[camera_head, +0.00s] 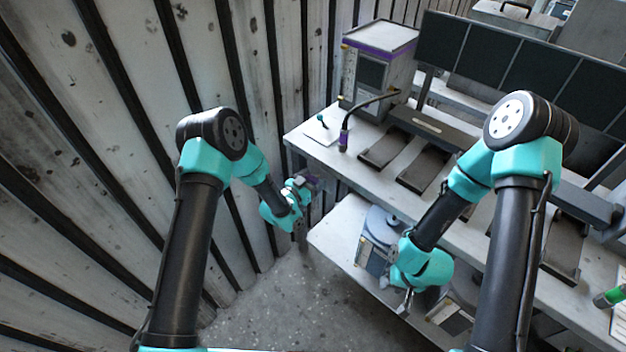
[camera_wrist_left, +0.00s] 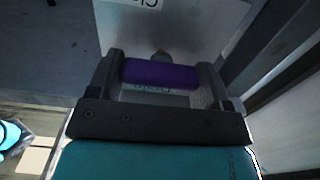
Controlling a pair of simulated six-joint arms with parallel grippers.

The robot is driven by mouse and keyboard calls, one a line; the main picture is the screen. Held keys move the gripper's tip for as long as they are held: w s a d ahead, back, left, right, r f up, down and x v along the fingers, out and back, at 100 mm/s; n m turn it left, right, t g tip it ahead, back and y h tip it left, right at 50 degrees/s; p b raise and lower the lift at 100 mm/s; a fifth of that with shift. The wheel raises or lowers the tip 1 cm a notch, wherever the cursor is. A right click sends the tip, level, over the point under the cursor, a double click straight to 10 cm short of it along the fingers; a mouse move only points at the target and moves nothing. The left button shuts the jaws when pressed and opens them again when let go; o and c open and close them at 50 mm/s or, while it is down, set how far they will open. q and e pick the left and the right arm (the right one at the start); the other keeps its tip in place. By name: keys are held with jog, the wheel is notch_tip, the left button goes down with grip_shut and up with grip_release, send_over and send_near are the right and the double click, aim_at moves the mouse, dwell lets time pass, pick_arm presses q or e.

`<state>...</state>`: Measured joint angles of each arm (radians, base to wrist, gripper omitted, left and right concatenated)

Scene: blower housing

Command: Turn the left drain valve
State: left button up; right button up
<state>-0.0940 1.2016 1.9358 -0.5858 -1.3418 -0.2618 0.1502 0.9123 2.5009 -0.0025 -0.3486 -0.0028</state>
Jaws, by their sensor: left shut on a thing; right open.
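The purple valve handle (camera_wrist_left: 160,75) lies crosswise between the fingers of my left gripper (camera_wrist_left: 160,80) in the left wrist view. The fingers touch its two ends and are shut on it. A small rounded knob shows just behind the handle's middle. A white label (camera_wrist_left: 140,3) with partly cut-off letters sits at the top edge, and another light label is partly hidden under the handle. In the head view my left gripper (camera_head: 311,186) is at the left end of the workbench, where the valve is mostly hidden. My right gripper (camera_head: 405,302) hangs open and empty before the lower shelf.
The workbench (camera_head: 310,150) carries a grey machine with a purple band (camera_head: 375,70), a purple-handled tool (camera_head: 343,138) and dark trays (camera_head: 424,168). A lower shelf (camera_head: 335,235) holds grey equipment. A slatted wall (camera_head: 130,110) stands close on the left. Bare floor (camera_head: 290,300) lies between.

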pick_arm(q)
jog(key=shift+n, duration=0.4)
jog(key=n, duration=0.3)
jog(key=shift+a, duration=0.1)
jog(key=n, duration=0.4)
jog(key=shift+w+f, duration=0.1)
jog(key=n, duration=0.4)
jog(key=shift+a, duration=0.1)
jog(key=shift+w+f+n, duration=0.1)
jog(key=shift+f+n, duration=0.05)
jog(key=shift+n, duration=1.75)
jog(key=o, duration=0.9)
